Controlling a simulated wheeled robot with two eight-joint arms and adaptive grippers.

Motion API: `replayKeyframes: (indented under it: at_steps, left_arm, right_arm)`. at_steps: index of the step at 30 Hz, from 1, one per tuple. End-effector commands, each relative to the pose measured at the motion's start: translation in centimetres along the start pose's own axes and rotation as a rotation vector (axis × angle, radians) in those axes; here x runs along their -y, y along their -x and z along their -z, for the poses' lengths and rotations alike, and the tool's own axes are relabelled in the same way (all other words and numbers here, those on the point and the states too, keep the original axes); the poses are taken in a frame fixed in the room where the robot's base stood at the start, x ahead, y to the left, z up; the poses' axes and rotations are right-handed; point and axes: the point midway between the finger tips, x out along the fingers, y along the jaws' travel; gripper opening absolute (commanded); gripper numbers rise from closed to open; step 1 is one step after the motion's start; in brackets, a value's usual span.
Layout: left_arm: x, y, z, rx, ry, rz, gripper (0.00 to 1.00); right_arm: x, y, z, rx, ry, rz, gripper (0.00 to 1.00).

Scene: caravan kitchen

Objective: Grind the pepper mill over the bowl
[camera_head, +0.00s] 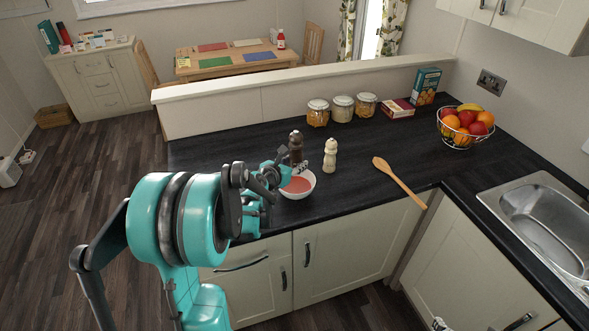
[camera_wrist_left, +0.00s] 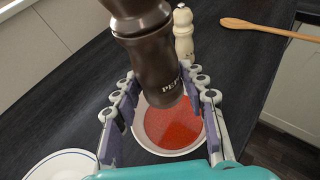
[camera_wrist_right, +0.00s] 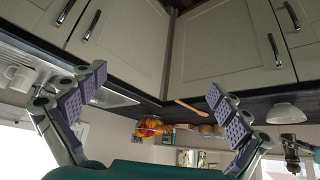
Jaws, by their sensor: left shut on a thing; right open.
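The dark brown pepper mill (camera_head: 296,145) is held by my left gripper (camera_head: 284,168). In the left wrist view the mill (camera_wrist_left: 152,60) is between the fingers, its lettering partly visible and its lower end over the bowl (camera_wrist_left: 143,140). The white bowl (camera_head: 311,187) holds red soup (camera_wrist_left: 172,126) and stands on the counter; my left gripper partly covers it in the head view. The right wrist view, which looks upside down, shows the mill (camera_wrist_right: 291,150) apart from the bowl (camera_wrist_right: 286,114), above it. My right gripper (camera_wrist_right: 150,100) is open and empty, away from them.
A cream mill (camera_head: 330,156) stands right of the bowl, and a wooden spoon (camera_head: 400,183) lies farther right. Several jars (camera_head: 342,108), boxes (camera_head: 425,86) and a fruit basket (camera_head: 466,127) stand behind. A white plate (camera_wrist_left: 60,166) shows in the left wrist view. A sink (camera_head: 548,222) is at right.

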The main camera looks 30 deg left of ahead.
Motion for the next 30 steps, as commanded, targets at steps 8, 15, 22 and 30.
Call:
replayKeyframes:
  at_steps: [8,15,22,30]
  left_arm:
    - [0.0,0.0,0.0,0.000,0.000,0.000,0.14]
    - [0.0,0.0,0.0,0.000,0.000,0.000,0.14]
    - [0.0,0.0,0.0,0.000,0.000,0.000,0.14]
    - [0.0,0.0,0.0,0.000,0.000,0.000,0.14]
  right_arm:
    - [1.2,-0.1,1.2,-0.001,-0.041,0.040,0.55]
    - [8.7,-0.6,7.9,0.027,-0.304,0.273,0.55]
    - [18.5,-1.6,15.4,0.145,-0.633,0.548,0.55]
    - [30.2,-3.3,22.4,0.395,-1.001,0.831,0.55]
